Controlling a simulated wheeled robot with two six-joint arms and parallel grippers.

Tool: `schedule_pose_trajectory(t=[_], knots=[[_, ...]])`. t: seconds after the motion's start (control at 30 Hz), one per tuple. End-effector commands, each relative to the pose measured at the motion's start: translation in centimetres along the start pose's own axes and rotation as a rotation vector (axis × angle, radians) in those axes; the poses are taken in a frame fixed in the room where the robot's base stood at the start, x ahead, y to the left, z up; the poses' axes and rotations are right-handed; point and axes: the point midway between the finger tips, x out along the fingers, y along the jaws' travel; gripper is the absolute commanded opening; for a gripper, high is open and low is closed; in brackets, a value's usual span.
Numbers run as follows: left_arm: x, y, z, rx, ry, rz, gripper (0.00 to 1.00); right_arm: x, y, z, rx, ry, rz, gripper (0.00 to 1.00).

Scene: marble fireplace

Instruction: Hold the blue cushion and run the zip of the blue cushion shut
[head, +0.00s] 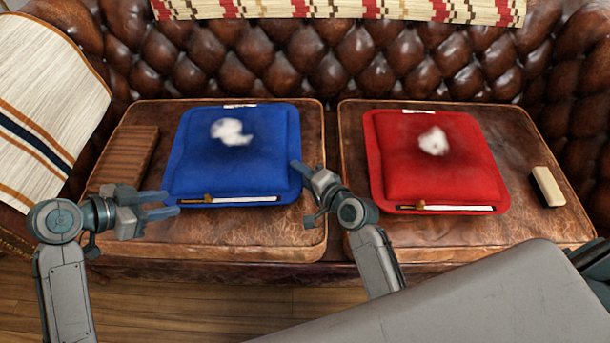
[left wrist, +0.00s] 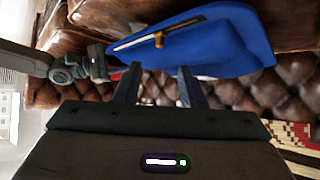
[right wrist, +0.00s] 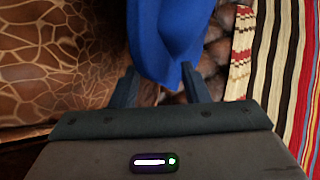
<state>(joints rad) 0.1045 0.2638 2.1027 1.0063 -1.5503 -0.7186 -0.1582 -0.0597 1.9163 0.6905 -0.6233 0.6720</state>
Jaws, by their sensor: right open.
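The blue cushion (head: 235,165) lies on the left seat of the sofa. Its zip (head: 243,200) runs along the front edge, with the brass slider (head: 208,198) at the left end and a pale strip to its right. The slider (left wrist: 160,38) also shows in the left wrist view. My left gripper (head: 176,204) is open and empty, just left of the cushion's front left corner and slider. My right gripper (head: 302,192) is open at the front right corner; in the right wrist view the blue fabric (right wrist: 165,40) lies between its fingers.
A red cushion (head: 435,160) with a similar zip lies on the right seat. A brown slatted block (head: 128,155) lies left of the blue cushion, and a cream and dark block (head: 547,187) at the far right. Striped blankets (head: 45,110) drape the sofa.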

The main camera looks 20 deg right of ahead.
Motion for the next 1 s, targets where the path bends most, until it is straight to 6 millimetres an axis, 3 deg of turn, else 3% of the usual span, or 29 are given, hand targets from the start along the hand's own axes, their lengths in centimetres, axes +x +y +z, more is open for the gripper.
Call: schedule_pose_trajectory(t=[0.03,0.2,0.27,0.37,0.5,0.57,0.77,1.0], knots=[[0.0,0.0,0.0,0.0,0.0,0.0,0.36,0.0,0.0,0.0,0.0,0.0,0.0,0.42],[0.0,0.0,0.0,0.0,0.0,0.0,0.36,0.0,0.0,0.0,0.0,0.0,0.0,0.08],[0.0,0.0,0.0,0.0,0.0,0.0,0.36,0.0,0.0,0.0,0.0,0.0,0.0,0.0],[0.0,0.0,0.0,0.0,0.0,0.0,0.36,0.0,0.0,0.0,0.0,0.0,0.0,0.0],[0.0,0.0,0.0,0.0,0.0,0.0,0.09,0.0,0.1,0.0,0.0,0.0,0.001,0.0],[0.0,0.0,0.0,0.0,0.0,0.0,0.0,0.0,0.1,0.0,0.0,0.0,0.002,0.0],[0.1,-0.3,0.2,-0.057,-0.006,0.013,0.0,-0.1,0.1,0.0,-0.001,-0.001,0.003,0.0],[0.8,-2.2,1.1,-0.442,-0.056,0.091,0.0,-0.1,0.2,0.1,-0.001,-0.002,0.005,0.0]])
